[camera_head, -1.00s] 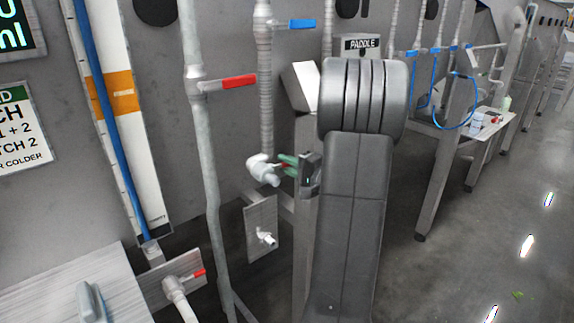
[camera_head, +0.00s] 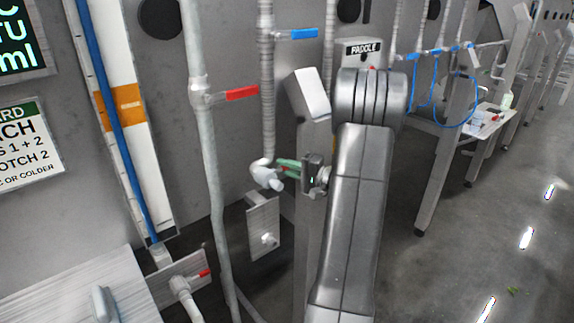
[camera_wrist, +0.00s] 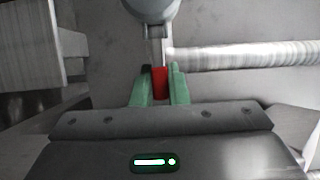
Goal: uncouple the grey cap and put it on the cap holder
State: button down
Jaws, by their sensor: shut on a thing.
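My gripper (camera_head: 291,168) is in front of the wall at the lower end of a ridged vertical pipe. In the wrist view its green fingers (camera_wrist: 160,88) are shut on a red handle (camera_wrist: 160,82). A metal stem joins the handle to a light grey rounded fitting (camera_wrist: 152,8), cut off by the top edge. In the head view this fitting (camera_head: 266,178) hangs at the pipe's end, left of the fingers. I cannot tell whether the fitting is the grey cap. I cannot make out a cap holder for certain.
A valve with a red lever (camera_head: 242,93) and one with a blue lever (camera_head: 303,34) stand above. A wall plate (camera_head: 263,222) with a short spout is below. A grey post (camera_head: 308,95) stands close behind my arm. Open floor (camera_head: 460,250) lies right.

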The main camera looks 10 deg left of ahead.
jog(key=c, duration=1.4)
grip_release()
jog(key=shift+s, duration=0.1)
jog(key=shift+d, duration=0.1)
jog(key=b+v, duration=0.2)
jog(key=v, duration=1.1)
jog(key=shift+d, duration=0.3)
jog(key=shift+s, duration=0.1)
jog(key=p+x, duration=0.2)
jog(key=x, duration=1.2)
jog(key=shift+d, duration=0.1)
